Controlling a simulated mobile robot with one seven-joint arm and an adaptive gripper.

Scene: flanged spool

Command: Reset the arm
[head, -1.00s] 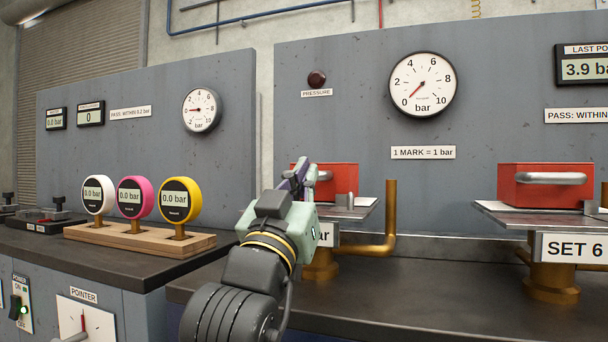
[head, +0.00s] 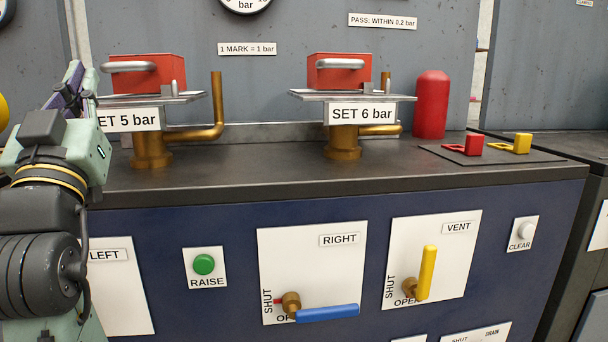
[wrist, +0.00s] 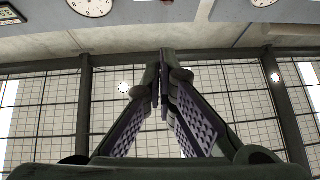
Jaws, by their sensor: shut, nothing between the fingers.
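My gripper (head: 72,88) is at the left edge of the head view, raised in front of the left red block and its stand. In the wrist view its two fingers (wrist: 163,82) meet at the tips, with nothing between them. The wrist view looks up at a gridded window wall and ceiling, with round dials at the top. In the head view part of the gripper is hidden by my own wrist.
Two stands with red blocks (head: 150,72) (head: 340,72), labelled SET 5 bar and SET 6 bar, stand on the dark bench (head: 270,180). A red cylinder (head: 431,105) and red and yellow tags (head: 473,145) are to the right. Blue (head: 327,313) and yellow handles (head: 428,270) project from the front panel.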

